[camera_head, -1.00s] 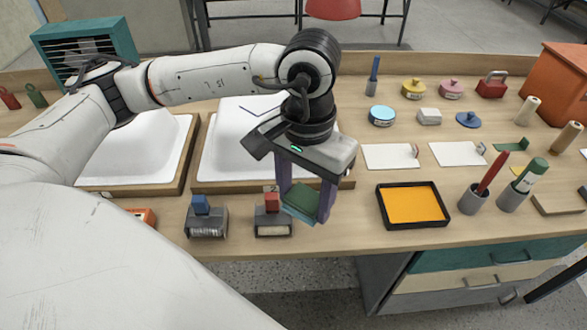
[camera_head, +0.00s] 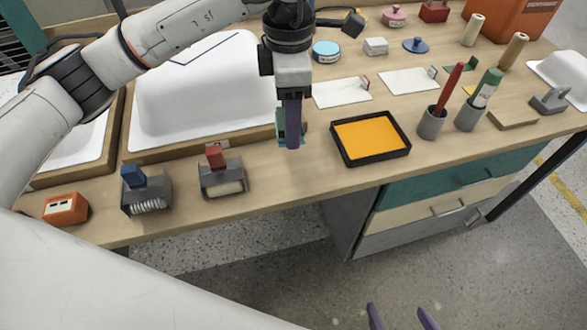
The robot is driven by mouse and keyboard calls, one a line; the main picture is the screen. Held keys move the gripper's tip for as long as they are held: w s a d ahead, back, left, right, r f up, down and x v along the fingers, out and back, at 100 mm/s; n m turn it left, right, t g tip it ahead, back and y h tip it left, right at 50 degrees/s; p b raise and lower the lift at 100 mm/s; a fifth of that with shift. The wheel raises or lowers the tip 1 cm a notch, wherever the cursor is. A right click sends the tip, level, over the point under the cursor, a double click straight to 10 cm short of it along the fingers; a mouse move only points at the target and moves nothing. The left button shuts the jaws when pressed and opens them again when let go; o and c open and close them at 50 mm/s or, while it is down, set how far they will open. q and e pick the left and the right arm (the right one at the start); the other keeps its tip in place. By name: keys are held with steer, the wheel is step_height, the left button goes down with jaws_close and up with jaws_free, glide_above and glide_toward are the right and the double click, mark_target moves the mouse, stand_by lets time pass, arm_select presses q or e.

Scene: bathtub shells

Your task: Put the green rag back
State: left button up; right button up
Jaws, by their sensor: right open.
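The green rag (camera_head: 280,126) is mostly hidden behind a purple finger of my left gripper (camera_head: 291,122); only its teal-green edges show. My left gripper points down, seen edge-on, and appears shut on the rag. It is at the bench between the red-handled stamp and the black tray; I cannot tell whether the rag touches the wood. My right gripper (camera_head: 402,316) shows only two purple fingertips at the bottom edge, apart and empty, in front of the bench.
A black tray with an orange pad (camera_head: 371,138) lies right of the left gripper. Red-handled (camera_head: 222,177) and blue-handled (camera_head: 146,190) tools stand to its left. The white tub shell (camera_head: 205,90) is behind. Pen cups (camera_head: 432,122) stand farther right.

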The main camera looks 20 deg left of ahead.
mark_target(294, 165)
arm_select(q)
steer(key=shift+w+d+f+n, duration=0.15)
steer(key=shift+w+d+n, duration=0.05)
steer(key=shift+n, duration=0.4)
steer(key=shift+w+f, duration=0.1)
steer(key=shift+f, duration=0.15)
steer(key=shift+n, duration=0.3)
step_height(294, 165, down, 10)
steer(key=shift+r, duration=0.2)
steer(key=shift+f, duration=0.25)
steer(key=o, duration=1)
steer(key=shift+r, duration=0.1)
step_height(294, 165, up, 12)
steer(key=shift+r, duration=0.2)
